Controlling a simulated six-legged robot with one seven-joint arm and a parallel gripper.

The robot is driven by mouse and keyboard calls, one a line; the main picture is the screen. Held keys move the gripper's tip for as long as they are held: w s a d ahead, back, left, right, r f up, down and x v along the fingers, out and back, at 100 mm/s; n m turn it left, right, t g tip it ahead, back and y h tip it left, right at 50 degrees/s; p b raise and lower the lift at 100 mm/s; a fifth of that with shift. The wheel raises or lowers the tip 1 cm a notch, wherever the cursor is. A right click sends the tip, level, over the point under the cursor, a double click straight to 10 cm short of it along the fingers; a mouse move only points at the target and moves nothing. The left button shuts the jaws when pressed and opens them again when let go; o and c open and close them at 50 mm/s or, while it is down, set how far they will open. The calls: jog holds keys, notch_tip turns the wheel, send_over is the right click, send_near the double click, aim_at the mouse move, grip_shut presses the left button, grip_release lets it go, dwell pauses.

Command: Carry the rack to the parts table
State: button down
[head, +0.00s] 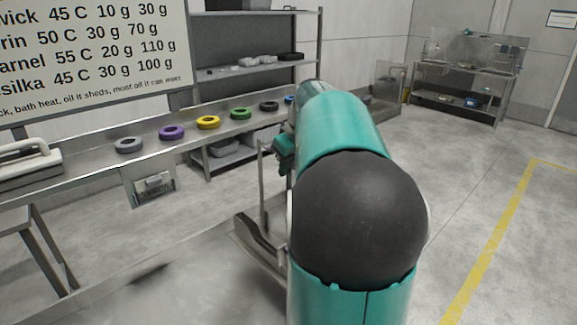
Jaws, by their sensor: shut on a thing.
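My teal and black arm fills the middle of the head view. My gripper (284,156) shows only in part, as a dark teal piece at the left of the arm; its fingertips are hidden. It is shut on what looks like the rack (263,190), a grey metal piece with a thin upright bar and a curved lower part. Most of the rack is hidden behind my arm. A steel table (465,73) with small items on top and a lower shelf stands at the back right; I cannot tell for sure that it is the parts table.
A long steel bench (90,165) at the left carries several coloured rings (208,122). The grey floor at the right is clear, with a yellow line (490,262).

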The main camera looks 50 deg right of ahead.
jog(key=shift+s+d+r, duration=0.1)
jog(key=shift+s+r, duration=0.3)
jog(key=shift+s, duration=0.05)
jog(key=shift+w+f, duration=0.25)
jog(key=shift+w, duration=0.15)
jog(key=f, duration=0.5)
jog(key=shift+s+f, duration=0.25)
jog(key=shift+f, duration=0.1)
jog(key=shift+f, duration=0.6)
dwell(0.5)
